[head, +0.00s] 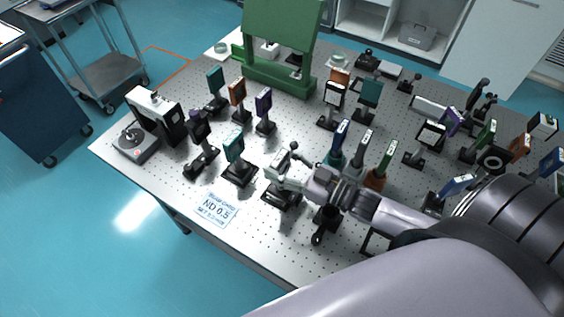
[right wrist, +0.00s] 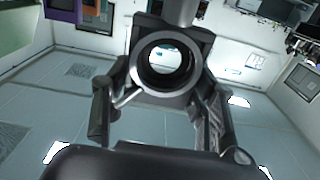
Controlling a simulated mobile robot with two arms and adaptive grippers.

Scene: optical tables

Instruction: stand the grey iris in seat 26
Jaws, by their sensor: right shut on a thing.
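The grey iris (right wrist: 166,64) is a dark ring with a bright round opening, and it fills the middle of the right wrist view. My right gripper (right wrist: 160,85) is shut on it, with one finger on each side of the ring. In the head view my right gripper (head: 322,187) is over the front part of the optical table (head: 262,222). A dark post and foot (head: 324,218) show just below it; the ring itself is hidden there. I cannot make out seat 26 or its number. My left gripper is not in view.
Several mounted optics stand close by, including a pale mount (head: 284,190), a teal plate (head: 234,147) and a green plate (head: 384,160). A card reading ND 0.5 (head: 215,208) lies near the front edge. A green frame (head: 283,45) stands at the back.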

